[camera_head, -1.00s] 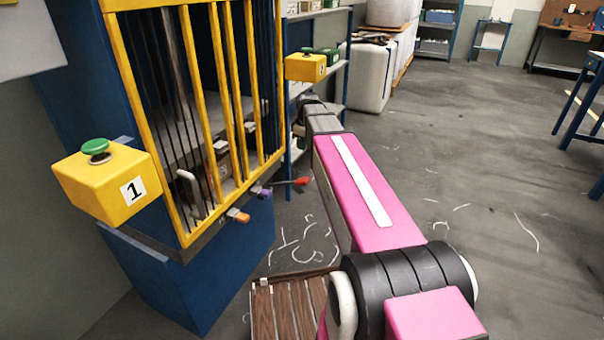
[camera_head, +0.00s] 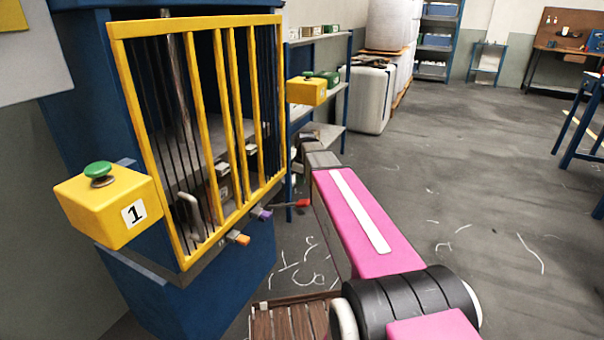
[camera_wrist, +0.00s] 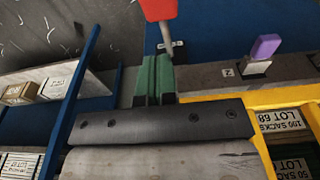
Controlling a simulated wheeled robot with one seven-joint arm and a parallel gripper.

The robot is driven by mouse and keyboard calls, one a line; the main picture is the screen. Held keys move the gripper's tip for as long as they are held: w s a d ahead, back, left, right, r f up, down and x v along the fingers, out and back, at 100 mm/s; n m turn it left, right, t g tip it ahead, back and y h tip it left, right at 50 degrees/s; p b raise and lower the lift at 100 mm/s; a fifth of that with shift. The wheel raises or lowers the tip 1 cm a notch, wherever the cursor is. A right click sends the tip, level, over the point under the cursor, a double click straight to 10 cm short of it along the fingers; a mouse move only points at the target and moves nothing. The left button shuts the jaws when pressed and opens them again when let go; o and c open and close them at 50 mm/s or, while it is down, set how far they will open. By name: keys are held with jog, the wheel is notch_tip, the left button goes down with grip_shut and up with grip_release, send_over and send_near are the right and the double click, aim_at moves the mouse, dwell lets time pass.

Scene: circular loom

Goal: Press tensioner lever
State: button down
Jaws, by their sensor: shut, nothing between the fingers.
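The tensioner lever is a thin dark rod with a red end (camera_head: 302,203), sticking out to the right from the lower right of the circular loom (camera_head: 185,262). Its red handle also shows at the top of the wrist view (camera_wrist: 158,10), with its foot on the blue panel below. My gripper (camera_wrist: 153,62) shows in the wrist view as green fingers held together and empty. The fingertips lie just short of the red handle in the picture; I cannot tell whether they touch it. In the head view my fingers cannot be made out beyond the pink arm.
An orange lever (camera_head: 238,237) and a purple lever (camera_head: 262,213) stick out from the loom's lower edge. The purple one is right of my fingers in the wrist view (camera_wrist: 266,47). Yellow bars front the loom. Yellow button box 1 (camera_head: 105,205) and shelves (camera_head: 318,38) flank it.

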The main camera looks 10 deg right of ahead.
aim_at(304, 201)
jog(key=f, duration=0.5)
jog(key=shift+s+d+f, duration=0.3)
jog(key=shift+d+f, duration=0.05)
jog(key=shift+f, duration=0.05)
jog(key=shift+s+d+f, duration=0.1)
jog(key=shift+d+f, duration=0.1)
jog(key=shift+f, duration=0.3)
jog(key=shift+f, duration=0.1)
jog(key=shift+s+d+f, duration=0.15)
jog(key=s+d+f+t+y, duration=0.2)
jog(key=d+f+y, duration=0.1)
jog(key=f, duration=1)
jog(key=shift+s, duration=0.15)
